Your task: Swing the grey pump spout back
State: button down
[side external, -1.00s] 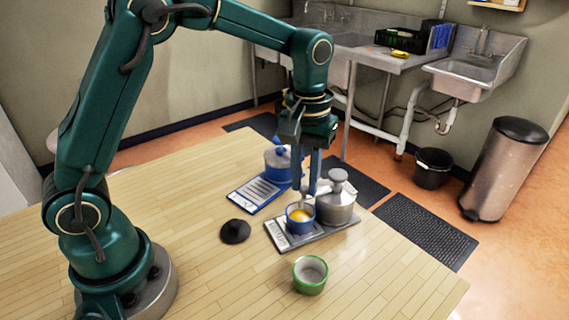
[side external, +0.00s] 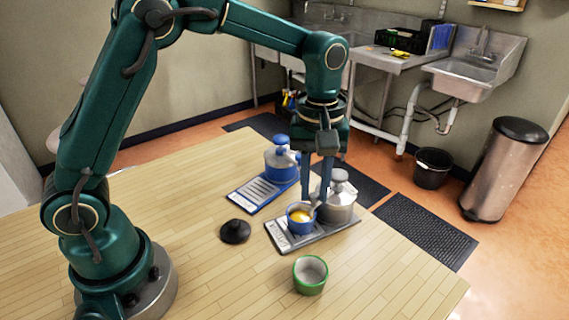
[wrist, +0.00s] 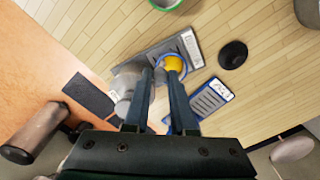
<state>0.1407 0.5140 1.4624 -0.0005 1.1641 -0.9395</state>
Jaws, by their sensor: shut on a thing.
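The grey pump (side external: 338,208) is a squat metal pot with a knob on top, standing on a grey labelled tray (side external: 283,243). It also shows in the wrist view (wrist: 124,88), partly behind a finger. A blue cup with yellow contents (side external: 299,216) stands on the same tray, left of the pump. My gripper (side external: 318,202) points down between cup and pump. In the wrist view its fingers (wrist: 162,74) are shut on the grey spout (wrist: 159,73), near the cup's edge. The fingers hide most of the spout.
A blue pump (side external: 281,164) stands on a blue labelled tray (side external: 250,199) behind. A black domed object (side external: 235,231) lies left of the grey tray, and a green cup (side external: 310,275) stands in front. The table is bare at front right.

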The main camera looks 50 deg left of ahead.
jog(key=w+d+n, duration=0.3)
jog(key=d+n, duration=0.2)
jog(key=n, duration=0.6)
jog(key=shift+w, duration=0.4)
jog(key=c, duration=0.7)
grip_release()
jog(key=shift+c, duration=0.2)
jog(key=shift+d, duration=0.1)
jog(key=shift+r, duration=2.55)
